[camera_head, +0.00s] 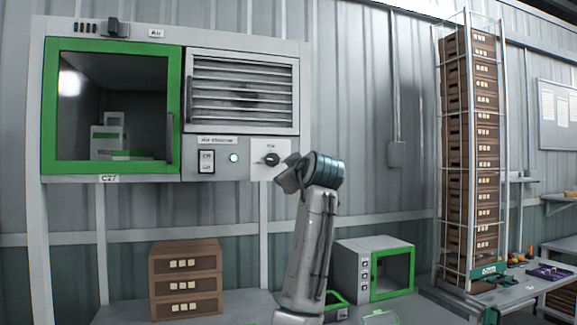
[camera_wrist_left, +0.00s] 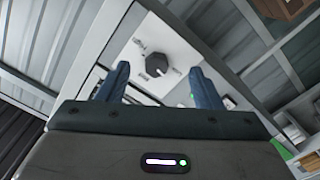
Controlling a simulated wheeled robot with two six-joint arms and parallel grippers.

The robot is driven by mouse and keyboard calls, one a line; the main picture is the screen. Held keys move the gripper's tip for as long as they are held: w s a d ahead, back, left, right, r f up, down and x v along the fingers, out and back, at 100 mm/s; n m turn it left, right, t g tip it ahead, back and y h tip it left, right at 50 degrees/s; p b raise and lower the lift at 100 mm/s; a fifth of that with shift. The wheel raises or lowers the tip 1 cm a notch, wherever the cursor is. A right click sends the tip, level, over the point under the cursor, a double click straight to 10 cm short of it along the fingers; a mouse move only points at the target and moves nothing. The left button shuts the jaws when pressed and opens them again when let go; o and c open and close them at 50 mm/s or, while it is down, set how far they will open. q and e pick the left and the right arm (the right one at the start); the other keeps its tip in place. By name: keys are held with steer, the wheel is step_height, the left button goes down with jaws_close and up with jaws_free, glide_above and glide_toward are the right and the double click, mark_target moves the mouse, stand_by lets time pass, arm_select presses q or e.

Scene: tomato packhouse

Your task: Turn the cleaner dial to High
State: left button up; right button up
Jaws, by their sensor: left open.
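In the left wrist view the dial (camera_wrist_left: 157,65) sits between and beyond the two blue fingertips of my left gripper (camera_wrist_left: 162,82). Small labels surround it, too small to read, and I cannot tell its setting for sure. In the head view my left gripper (camera_head: 288,178) is just right of and below the dial. It is open and empty; contact with the dial does not show. My right gripper is not in view.
The machine has a green-framed window (camera_head: 110,161), a louvred vent (camera_head: 243,93), a rocker switch (camera_head: 207,161) and a lit green button (camera_head: 234,157). Brown crates (camera_head: 186,279) and a small green-framed cabinet (camera_head: 375,267) stand below. A tall crate stack (camera_head: 470,150) is at right.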

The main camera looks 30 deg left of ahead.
mark_target(273, 159)
arm_select(q)
step_height(273, 159, up, 4)
steer(key=s+f+n, duration=0.1)
steer(key=s, duration=0.2)
steer(key=p+x, duration=0.1)
steer(key=x, duration=0.2)
steer(key=p+x, duration=0.2)
steer(key=x, duration=0.2)
steer(key=p+x, duration=0.2)
steer(key=x, duration=0.2)
steer(key=shift+r, duration=0.35)
steer(key=shift+w+a+f, duration=0.15)
steer(key=shift+w+a, duration=0.05)
steer(key=shift+w, duration=0.1)
steer(key=c, duration=1)
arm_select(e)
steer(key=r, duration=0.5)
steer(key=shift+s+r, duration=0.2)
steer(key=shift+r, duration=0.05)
